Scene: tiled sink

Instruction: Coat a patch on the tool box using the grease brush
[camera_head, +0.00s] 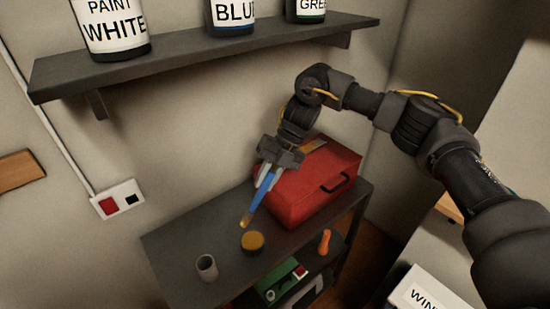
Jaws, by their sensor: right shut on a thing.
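The red tool box (318,192) stands on a dark table against the wall, with a black handle on its front. A small yellowish area (315,146) shows on its top near the back edge. My right gripper (267,177) is shut on the blue-handled brush (255,205), just left of the box. The brush is tilted, its brownish tip pointing down and left, above or close to a small round pot with a yellow top (253,241). I cannot tell whether the tip touches the pot. My left gripper is not in view.
A grey cup (207,267) and an orange object (325,241) are on the table (185,238). A shelf (190,60) with paint cans hangs above. A green item (280,283) lies on a lower level. The table's left part is clear.

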